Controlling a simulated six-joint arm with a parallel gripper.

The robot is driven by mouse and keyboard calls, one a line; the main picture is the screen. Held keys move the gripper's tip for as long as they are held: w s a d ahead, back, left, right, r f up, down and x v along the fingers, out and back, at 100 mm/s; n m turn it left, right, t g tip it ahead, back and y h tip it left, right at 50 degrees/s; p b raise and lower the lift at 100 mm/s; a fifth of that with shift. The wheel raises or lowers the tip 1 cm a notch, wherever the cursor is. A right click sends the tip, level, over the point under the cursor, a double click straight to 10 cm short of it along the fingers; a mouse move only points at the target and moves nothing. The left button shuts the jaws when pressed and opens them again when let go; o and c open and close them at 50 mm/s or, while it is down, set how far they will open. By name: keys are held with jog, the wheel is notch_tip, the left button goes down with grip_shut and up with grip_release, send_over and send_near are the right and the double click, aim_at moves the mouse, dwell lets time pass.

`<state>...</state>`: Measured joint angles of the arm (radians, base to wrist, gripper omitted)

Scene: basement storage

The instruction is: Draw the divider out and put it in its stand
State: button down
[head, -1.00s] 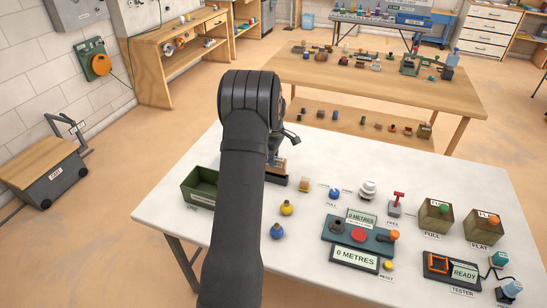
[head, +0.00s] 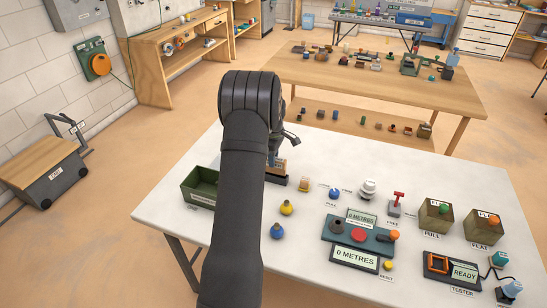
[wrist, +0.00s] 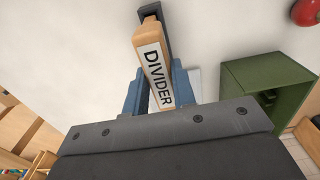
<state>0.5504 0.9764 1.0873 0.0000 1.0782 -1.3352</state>
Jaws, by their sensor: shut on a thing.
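The divider (wrist: 152,65) is a pale wooden bar with a white label reading DIVIDER. In the wrist view it stands between the two blue fingers of my gripper (wrist: 158,90), which are shut on it. A dark grey piece (wrist: 151,13) is at the bar's far end; I cannot tell whether the bar sits in it or only lies in front of it. In the head view my arm hides most of this; a bit of the divider (head: 281,166) shows just right of the arm, above a dark base (head: 277,180). I cannot make out which thing is the stand.
A green open box (head: 200,188) stands left of my arm and also shows in the wrist view (wrist: 262,80). To the right are blue and yellow knobs, a metres counter (head: 357,235), two FULL and FLAT boxes and a tester (head: 453,268). The front left table is clear.

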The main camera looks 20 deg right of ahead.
jog(key=shift+f, duration=2)
jog(key=c, duration=1.1)
grip_release()
jog(key=shift+r, duration=0.1)
notch_tip(320, 180, up, 17)
jog(key=shift+r, duration=0.1)
notch_tip(320, 180, down, 18)
jog(key=shift+r, duration=0.45)
jog(key=shift+r, duration=0.1)
